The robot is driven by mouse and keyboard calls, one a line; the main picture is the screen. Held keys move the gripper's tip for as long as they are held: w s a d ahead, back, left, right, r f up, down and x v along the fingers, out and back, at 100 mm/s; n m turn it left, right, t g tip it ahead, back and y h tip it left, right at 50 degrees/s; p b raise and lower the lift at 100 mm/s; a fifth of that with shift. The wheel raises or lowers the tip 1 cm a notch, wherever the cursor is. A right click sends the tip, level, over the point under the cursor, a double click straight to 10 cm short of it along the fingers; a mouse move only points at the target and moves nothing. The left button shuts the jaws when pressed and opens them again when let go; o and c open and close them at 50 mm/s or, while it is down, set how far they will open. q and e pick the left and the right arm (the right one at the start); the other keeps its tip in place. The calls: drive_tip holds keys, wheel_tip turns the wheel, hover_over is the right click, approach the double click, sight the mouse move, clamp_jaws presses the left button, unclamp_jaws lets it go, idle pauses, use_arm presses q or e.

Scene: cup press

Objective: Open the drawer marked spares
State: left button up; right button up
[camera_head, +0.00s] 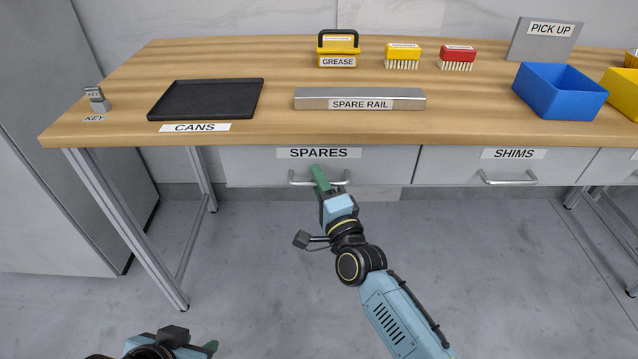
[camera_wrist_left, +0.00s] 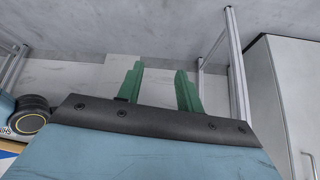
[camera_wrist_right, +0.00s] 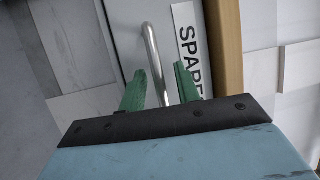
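The spares drawer (camera_head: 255,170) is under the wooden table, its front level with the shims drawer beside it, so it looks shut. Its label SPARES (camera_head: 318,153) sits on the front above a silver bar handle (camera_head: 340,183). My right gripper (camera_head: 318,172) is at this handle. In the right wrist view the handle (camera_wrist_right: 152,48) runs between the two green fingers, which stand apart with gaps on both sides. My left gripper (camera_wrist_left: 158,80) is open and empty, low over the floor at the bottom left of the head view, away from the drawer.
The shims drawer (camera_head: 455,167) is to the right. On the table (camera_head: 270,60) are a spare rail (camera_head: 310,98), black tray (camera_head: 205,98), grease caddy (camera_head: 338,50), two brushes and a blue bin (camera_head: 560,95). A grey cabinet (camera_head: 60,180) stands left. The floor before the drawer is clear.

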drive_tip(key=shift+c, duration=0.4)
clamp_jaws()
